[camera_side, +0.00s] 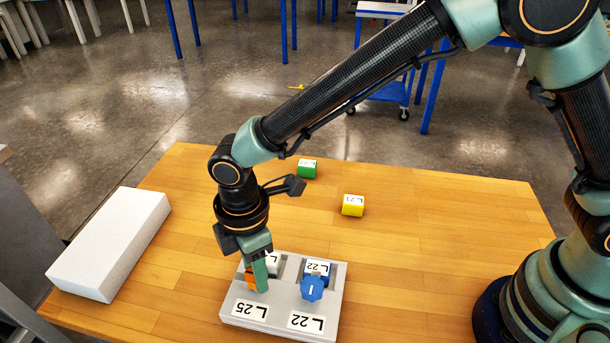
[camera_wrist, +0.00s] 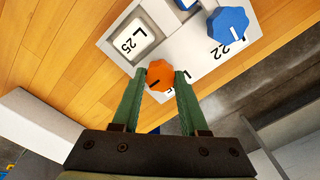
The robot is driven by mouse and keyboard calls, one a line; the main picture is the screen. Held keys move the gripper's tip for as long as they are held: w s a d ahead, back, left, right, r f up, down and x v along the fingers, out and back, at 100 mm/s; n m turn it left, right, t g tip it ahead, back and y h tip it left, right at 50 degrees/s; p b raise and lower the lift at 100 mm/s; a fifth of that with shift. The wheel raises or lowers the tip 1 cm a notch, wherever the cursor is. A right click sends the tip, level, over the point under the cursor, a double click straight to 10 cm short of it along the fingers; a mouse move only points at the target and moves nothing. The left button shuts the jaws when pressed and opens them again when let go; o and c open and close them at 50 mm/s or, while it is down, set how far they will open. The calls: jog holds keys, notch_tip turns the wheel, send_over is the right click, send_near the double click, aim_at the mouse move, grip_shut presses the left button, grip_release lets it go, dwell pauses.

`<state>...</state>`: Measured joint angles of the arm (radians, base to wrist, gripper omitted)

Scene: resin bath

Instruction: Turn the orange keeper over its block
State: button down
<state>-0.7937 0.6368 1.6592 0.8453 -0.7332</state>
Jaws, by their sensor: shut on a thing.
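The orange keeper (camera_wrist: 160,75) is a knob with a dark line on top. It sits on the grey tray (camera_wrist: 192,66) beside the white block (camera_wrist: 130,42) marked L 25, which lies in its slot. My gripper (camera_wrist: 164,75) has its green fingers on either side of the keeper, shut on it. In the side view, my gripper (camera_side: 262,289) points down at the tray's left half and partly hides the orange keeper (camera_side: 249,279) and the white block (camera_side: 273,264). I cannot tell whether part of the keeper overlaps the block.
A blue keeper (camera_side: 312,289) stands by the blue block (camera_side: 318,267) marked L 22, right of my gripper. A green block (camera_side: 307,169) and a yellow block (camera_side: 353,205) lie farther back. A white slab (camera_side: 110,243) lies at left. Table between is clear.

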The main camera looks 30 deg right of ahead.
jog(key=shift+m, duration=0.3)
jog(key=m, duration=0.3)
jog(key=shift+m, duration=0.4)
jog(key=m, duration=0.4)
jog(key=shift+m, duration=0.3)
jog(key=m, duration=0.8)
jog(key=shift+r, duration=0.1)
jog(key=shift+m, duration=0.5)
jog(key=shift+c, duration=2.1)
grip_release()
